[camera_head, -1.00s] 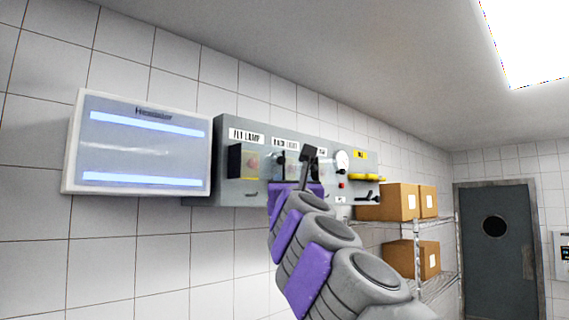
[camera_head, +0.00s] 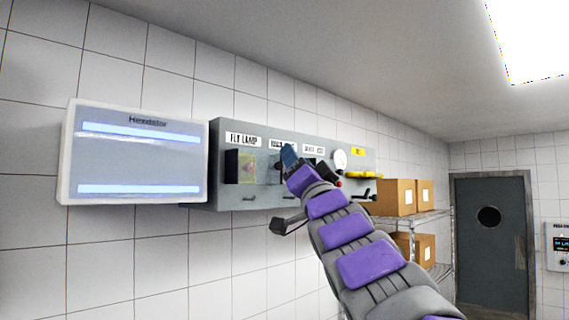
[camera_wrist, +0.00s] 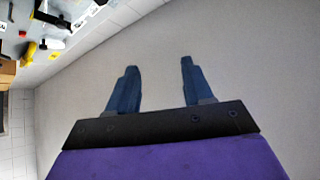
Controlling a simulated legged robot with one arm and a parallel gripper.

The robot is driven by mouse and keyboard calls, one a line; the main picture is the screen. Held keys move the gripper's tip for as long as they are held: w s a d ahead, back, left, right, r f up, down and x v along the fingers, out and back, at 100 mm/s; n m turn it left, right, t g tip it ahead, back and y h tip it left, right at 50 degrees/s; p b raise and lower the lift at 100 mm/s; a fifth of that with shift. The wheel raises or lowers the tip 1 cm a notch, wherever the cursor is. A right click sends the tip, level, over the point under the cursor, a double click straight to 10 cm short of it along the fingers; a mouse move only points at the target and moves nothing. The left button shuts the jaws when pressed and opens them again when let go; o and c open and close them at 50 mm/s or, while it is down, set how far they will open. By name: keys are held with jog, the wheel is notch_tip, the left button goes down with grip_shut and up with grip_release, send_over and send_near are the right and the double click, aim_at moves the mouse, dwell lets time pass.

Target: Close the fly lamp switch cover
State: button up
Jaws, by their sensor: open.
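The fly lamp switch cover (camera_head: 232,167) is a dark flap under the FLY LAMP label on the grey wall panel. It appears to stand out from the panel at the left of a yellowish switch plate (camera_head: 249,168) with a faint reddish spot, so it looks open. My gripper (camera_head: 289,155) is in front of the panel, right of this switch, by the second label. In the wrist view its two blue fingers (camera_wrist: 158,66) are spread apart with nothing between them. The fly lamp switch is not clearly seen in the wrist view.
The lit fly lamp (camera_head: 138,155) hangs left of the panel (camera_head: 290,198). Other switches, a yellow handle (camera_head: 362,175) and a round white dial (camera_head: 340,159) are to the right. Boxes (camera_head: 394,197) stand on a wire shelf. A grey door (camera_head: 490,240) is farther back.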

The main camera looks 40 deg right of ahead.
notch_tip(320, 180, down, 6)
jog(key=w+d+n+g+y+p, duration=0.1)
jog(key=w+d+n+g, duration=0.15)
jog(key=n, duration=0.35)
jog(key=p, duration=0.6)
send_near(280, 167)
jog(key=shift+n+g, duration=0.3)
jog(key=shift+g, duration=0.05)
jog(key=x, duration=0.7)
jog(key=shift+w+d+r, duration=0.2)
jog(key=shift+w+r, duration=0.05)
jog(key=shift+r, duration=0.15)
jog(key=shift+w+r+p, duration=0.15)
jog(key=shift+w+p, duration=0.2)
jog(key=shift+w, duration=0.1)
grip_shut()
